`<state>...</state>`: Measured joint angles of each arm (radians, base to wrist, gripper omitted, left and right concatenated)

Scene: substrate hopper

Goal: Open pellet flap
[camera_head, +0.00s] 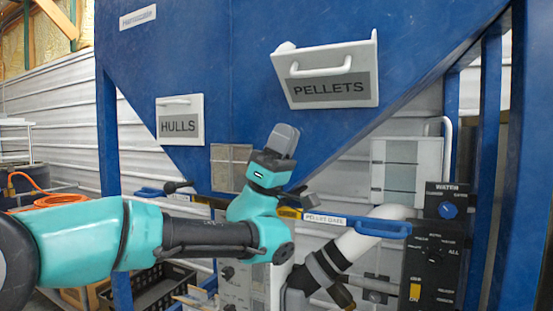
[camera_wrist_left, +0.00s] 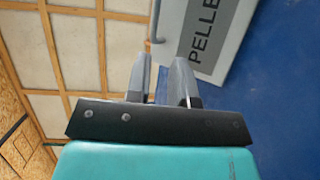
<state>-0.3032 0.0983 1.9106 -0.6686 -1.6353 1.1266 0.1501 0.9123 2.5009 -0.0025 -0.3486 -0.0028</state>
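The pellet flap (camera_head: 333,104) is a white panel with a grey PELLETS label and a white handle (camera_head: 321,68), on the blue hopper's upper right. My left gripper (camera_head: 285,138) is below the flap's lower left corner, apart from the handle. In the left wrist view its two fingers (camera_wrist_left: 161,72) are spread with nothing between them. My right gripper is not in view.
A white HULLS flap (camera_head: 180,121) is on the hopper's left. Blue legs (camera_head: 487,130) stand at right.

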